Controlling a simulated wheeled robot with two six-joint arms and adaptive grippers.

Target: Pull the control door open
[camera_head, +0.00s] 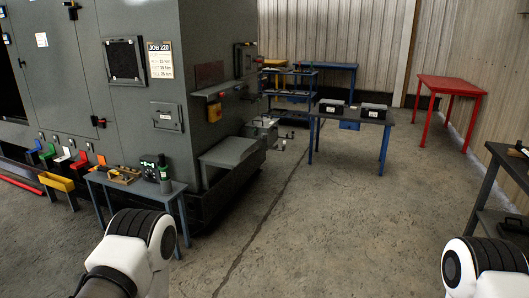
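A large grey enclosure (205,130) fills the left of the head view. A small hatch with a handle (167,117) sits to the right, below a job sheet (160,60), and looks shut. I cannot tell which of these is the control door. White and black links of my two arms show at the bottom left and bottom right, apart from the enclosure. Neither gripper is in view.
A dark-topped table (340,116) holds two black cases. A red table (450,84) stands far right. The middle floor is clear.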

